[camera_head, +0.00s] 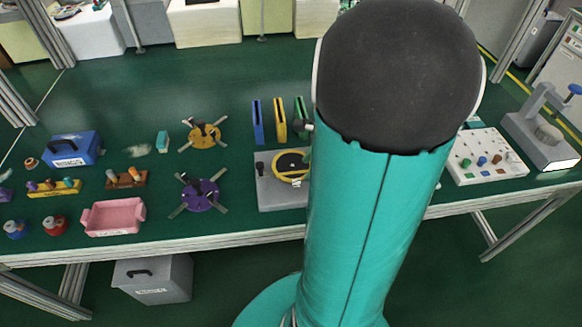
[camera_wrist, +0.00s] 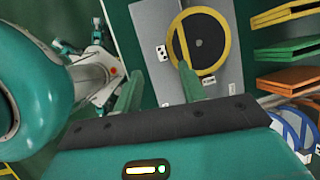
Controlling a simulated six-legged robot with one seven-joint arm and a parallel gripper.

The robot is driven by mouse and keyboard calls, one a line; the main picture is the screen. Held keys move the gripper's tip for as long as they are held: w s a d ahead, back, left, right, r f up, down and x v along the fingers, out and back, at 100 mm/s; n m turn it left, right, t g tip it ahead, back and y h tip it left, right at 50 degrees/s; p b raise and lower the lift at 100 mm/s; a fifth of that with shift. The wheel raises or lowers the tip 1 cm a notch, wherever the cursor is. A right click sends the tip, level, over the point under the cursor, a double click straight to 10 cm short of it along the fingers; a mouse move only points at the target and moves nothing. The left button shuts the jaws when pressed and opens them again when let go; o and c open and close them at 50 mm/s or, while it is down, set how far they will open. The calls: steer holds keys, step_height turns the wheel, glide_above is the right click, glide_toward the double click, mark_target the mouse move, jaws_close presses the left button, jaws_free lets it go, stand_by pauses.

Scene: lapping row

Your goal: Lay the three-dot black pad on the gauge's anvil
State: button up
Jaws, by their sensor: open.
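A grey gauge stand with a blue knob (camera_head: 573,90) stands at the far right of the bench in the head view; its round grey anvil (camera_head: 549,134) looks bare. A grey lapping plate (camera_head: 268,190) carries a yellow ring with a dark round disc, partly hidden by my arm. In the wrist view the dark disc (camera_wrist: 207,45) lies inside the yellow ring (camera_wrist: 177,48). I cannot tell whether the disc is the three-dot pad. My gripper (camera_wrist: 160,72) is open and empty, its fingers pointing toward the plate.
Blue (camera_head: 257,120), yellow (camera_head: 280,119) and green upright holders stand behind the plate. A white board with coloured knobs (camera_head: 489,174) is left of the gauge. A purple spoked disc (camera_head: 200,195), pink tray (camera_head: 113,216) and blue box (camera_head: 73,150) are at left. My arm hides the bench middle.

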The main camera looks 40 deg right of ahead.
mark_target(297, 182)
steer(key=x, duration=0.8)
steer(key=shift+d, duration=0.2)
jaws_close()
